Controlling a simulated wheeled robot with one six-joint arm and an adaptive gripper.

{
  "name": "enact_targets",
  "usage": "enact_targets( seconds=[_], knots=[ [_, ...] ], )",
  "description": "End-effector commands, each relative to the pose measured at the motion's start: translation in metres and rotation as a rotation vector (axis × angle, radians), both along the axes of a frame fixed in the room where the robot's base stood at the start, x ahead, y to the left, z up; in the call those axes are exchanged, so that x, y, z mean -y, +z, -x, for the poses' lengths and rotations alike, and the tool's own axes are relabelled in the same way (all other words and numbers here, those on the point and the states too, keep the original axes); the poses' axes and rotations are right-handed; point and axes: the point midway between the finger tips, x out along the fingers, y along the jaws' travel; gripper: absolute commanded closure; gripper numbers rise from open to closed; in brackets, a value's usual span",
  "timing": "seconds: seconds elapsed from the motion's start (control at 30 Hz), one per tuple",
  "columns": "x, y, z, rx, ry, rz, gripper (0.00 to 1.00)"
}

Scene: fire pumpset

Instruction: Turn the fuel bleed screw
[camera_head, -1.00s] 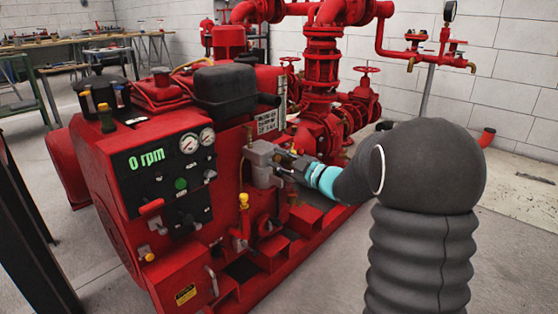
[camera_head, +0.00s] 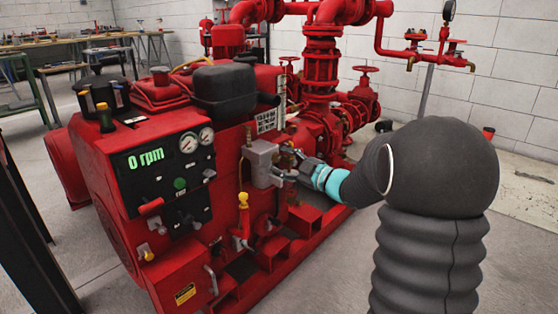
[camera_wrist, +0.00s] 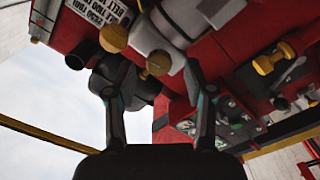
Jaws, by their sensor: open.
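A grey fuel filter housing (camera_head: 262,155) sits on the side of the red engine; it also shows at the top of the wrist view (camera_wrist: 185,25). In the wrist view a small round brass screw head (camera_wrist: 158,63) sticks out of the housing, and a larger brass knob (camera_wrist: 113,38) is left of it. I cannot tell for sure which is the fuel bleed screw. My gripper (camera_wrist: 157,95) is open and empty, its fingers apart on either side below the small screw head, not visibly touching it. In the head view my gripper (camera_head: 288,168) is just right of the housing.
The control panel (camera_head: 175,178) with a green "0 rpm" readout is left of the housing. Red pipes and valves (camera_head: 322,65) stand behind. A yellow-topped fitting (camera_head: 243,202) is below the housing. Open floor lies to the right.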

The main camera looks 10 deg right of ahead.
Motion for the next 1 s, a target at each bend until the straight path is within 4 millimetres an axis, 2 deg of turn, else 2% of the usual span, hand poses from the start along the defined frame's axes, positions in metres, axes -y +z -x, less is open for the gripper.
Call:
enact_targets(
  seconds=[0.3, 0.5, 0.7, 1.0],
  knots=[
    [0.039, 0.000, 0.051, -0.001, -0.004, 0.001, 0.46],
    [0.054, 0.000, 0.073, -0.001, -0.002, 0.000, 0.46],
    [0.058, -0.001, 0.081, -0.001, 0.000, 0.001, 0.46],
    [0.059, -0.001, 0.081, -0.001, 0.000, 0.001, 0.46]
  ],
)
